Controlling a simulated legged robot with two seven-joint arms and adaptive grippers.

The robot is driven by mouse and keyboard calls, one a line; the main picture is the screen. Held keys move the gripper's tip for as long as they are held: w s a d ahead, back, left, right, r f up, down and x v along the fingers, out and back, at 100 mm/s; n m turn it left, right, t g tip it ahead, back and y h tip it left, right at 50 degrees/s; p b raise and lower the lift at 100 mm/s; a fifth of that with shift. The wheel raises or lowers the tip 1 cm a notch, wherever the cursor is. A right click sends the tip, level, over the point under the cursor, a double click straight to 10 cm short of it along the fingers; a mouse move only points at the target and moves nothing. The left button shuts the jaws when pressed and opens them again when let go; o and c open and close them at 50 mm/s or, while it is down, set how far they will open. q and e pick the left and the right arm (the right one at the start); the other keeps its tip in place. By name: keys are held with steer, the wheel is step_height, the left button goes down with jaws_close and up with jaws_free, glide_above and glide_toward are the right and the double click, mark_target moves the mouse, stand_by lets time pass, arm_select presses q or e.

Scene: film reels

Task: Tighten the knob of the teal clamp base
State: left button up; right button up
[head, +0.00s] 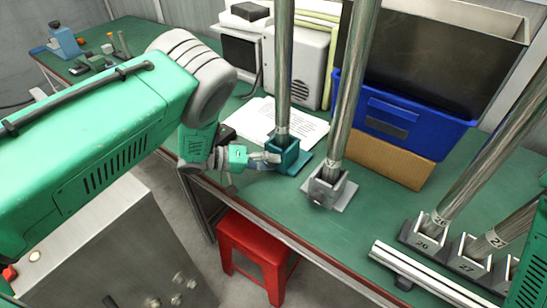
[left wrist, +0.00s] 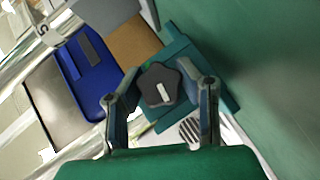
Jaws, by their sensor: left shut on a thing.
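The teal clamp base (head: 291,159) stands on the green table with a steel pole (head: 283,70) upright in it. My left gripper (head: 268,157) reaches its left side from the left. In the left wrist view the dark lobed knob (left wrist: 160,86), with a pale mark on it, sits between the two fingers of my left gripper (left wrist: 160,95). The fingers are closed on the knob's sides. The teal base (left wrist: 188,65) shows behind the knob. The knob is hidden by the gripper in the head view. My right gripper is not in view.
A grey clamp base (head: 330,187) with another pole stands close to the right. Behind are papers (head: 313,128), a blue bin (head: 400,120) and a cardboard box (head: 385,163). Numbered pole bases (head: 428,238) stand at right. A red stool (head: 252,250) is below the table's front edge.

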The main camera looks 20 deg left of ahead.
arm_select(q)
steer(key=shift+w+a+r+m+y+p, duration=0.15)
steer(key=shift+a+r+m+y+p, duration=0.2)
steer(key=shift+y+p, duration=0.5)
steer(key=shift+a+f+m+y, duration=0.1)
steer(key=shift+f+m+y, duration=0.15)
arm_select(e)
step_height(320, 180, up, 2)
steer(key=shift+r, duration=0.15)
arm_select(q)
steer(key=o, duration=1.2)
steer(key=shift+o, duration=0.2)
steer(key=shift+f, duration=0.1)
steer(key=shift+a, duration=0.15)
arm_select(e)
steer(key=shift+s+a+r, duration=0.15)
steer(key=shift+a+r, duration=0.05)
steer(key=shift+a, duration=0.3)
